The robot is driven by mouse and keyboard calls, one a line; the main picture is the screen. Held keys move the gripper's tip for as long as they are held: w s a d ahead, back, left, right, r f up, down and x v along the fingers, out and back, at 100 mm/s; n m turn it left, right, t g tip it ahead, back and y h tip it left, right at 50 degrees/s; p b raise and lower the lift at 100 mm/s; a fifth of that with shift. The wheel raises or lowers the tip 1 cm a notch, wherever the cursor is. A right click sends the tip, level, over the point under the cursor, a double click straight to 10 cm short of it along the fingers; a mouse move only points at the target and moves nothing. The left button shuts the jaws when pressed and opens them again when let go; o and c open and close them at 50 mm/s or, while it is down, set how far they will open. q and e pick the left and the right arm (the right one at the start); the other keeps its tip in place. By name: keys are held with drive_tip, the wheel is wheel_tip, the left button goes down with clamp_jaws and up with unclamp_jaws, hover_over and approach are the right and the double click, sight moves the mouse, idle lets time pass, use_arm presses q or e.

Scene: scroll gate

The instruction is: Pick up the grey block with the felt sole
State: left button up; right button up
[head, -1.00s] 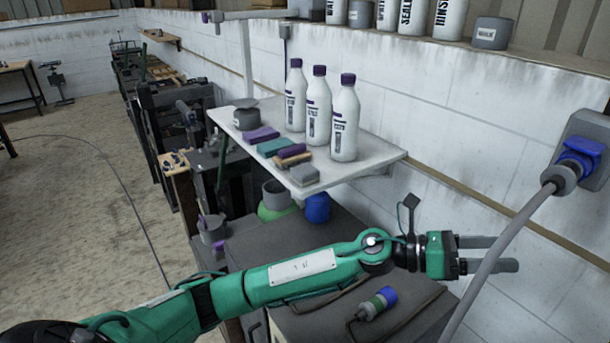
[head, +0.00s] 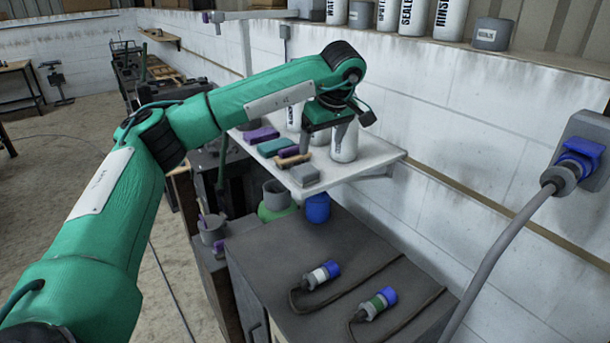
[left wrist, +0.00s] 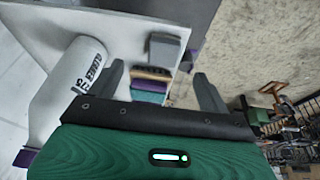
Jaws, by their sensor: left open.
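The grey block (head: 305,174) sits at the near front corner of the white wall shelf (head: 348,172), in front of a row of other blocks. In the left wrist view the grey block (left wrist: 165,51) shows beyond the fingers, with a darker top and a paler side. My left gripper (head: 318,142) is open and empty, hanging above the shelf beside the bottles and pointing down. In the left wrist view its two fingers (left wrist: 162,80) are spread, and the block is apart from them. A felt sole cannot be made out. My right gripper is not in view.
A dark cabinet (head: 270,245) with plugs stands below.

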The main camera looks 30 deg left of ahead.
use_arm(q)
drive_tip(key=a+r, duration=0.1)
drive_tip(key=a, duration=0.1)
drive_tip(key=p, duration=0.3)
hover_over(305, 169)
drive_tip(key=s+d, duration=0.1)
drive_tip(key=shift+y, duration=0.3)
wheel_tip(305, 169, down, 7)
drive_tip(key=shift+s+d+f, duration=0.1)
drive_tip(key=shift+f+p, duration=0.35)
drive_tip(key=shift+p, duration=0.15)
drive_tip(key=p+x, duration=0.2)
drive_tip(key=x, duration=0.2)
drive_tip(key=shift+w+d+p, duration=0.2)
drive_tip(key=shift+p, duration=0.15)
drive_tip(key=shift+w+a+f, duration=0.1)
drive_tip(key=shift+a+f, duration=0.05)
drive_tip(key=shift+f, duration=0.25)
drive_tip(key=shift+c, duration=0.2)
